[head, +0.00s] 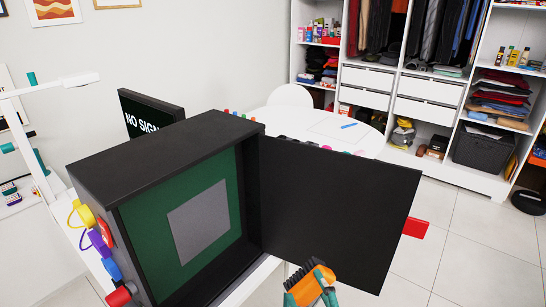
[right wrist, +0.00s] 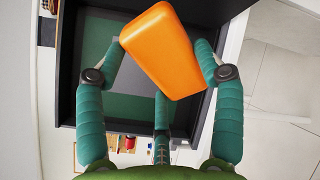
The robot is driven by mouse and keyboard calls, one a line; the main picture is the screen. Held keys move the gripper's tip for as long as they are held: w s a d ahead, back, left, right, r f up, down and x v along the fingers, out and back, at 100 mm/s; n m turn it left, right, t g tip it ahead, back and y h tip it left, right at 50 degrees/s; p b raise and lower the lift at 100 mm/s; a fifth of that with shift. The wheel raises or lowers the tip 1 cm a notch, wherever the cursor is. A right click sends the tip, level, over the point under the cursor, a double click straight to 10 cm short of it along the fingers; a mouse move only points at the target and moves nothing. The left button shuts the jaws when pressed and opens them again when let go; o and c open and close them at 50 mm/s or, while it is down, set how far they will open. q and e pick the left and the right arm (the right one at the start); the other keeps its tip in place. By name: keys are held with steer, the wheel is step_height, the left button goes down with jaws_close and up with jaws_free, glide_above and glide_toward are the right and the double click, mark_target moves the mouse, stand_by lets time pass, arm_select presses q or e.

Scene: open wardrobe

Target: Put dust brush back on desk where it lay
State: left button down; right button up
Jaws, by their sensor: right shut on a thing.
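The dust brush, with an orange back (head: 318,274) and dark bristles, is at the bottom centre of the head view. My right gripper (head: 311,294) is shut on it, with teal fingers on either side. In the right wrist view the orange brush body (right wrist: 162,52) sits tilted between the fingertips of the right gripper (right wrist: 166,62). The white desk (head: 243,286) shows as a strip under the black box, and most of it is hidden. The brush is in front of the box's open door; I cannot tell its height above the desk. My left gripper is not in view.
A black box (head: 150,150) with a green inside and a grey panel stands on the desk. Its open black door (head: 335,205) extends right. Colourful round items (head: 97,241) line its left side. A round white table (head: 345,130) and an open wardrobe (head: 425,80) stand behind.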

steer(key=s+d+f+m+h+b, duration=0.2)
steer(key=d+h, duration=0.3)
steer(key=d, duration=0.5)
steer(key=shift+s+d+f+m+t+h, duration=0.3)
steer(key=shift+s+f+m+t, duration=0.1)
steer(key=shift+s+m, duration=0.3)
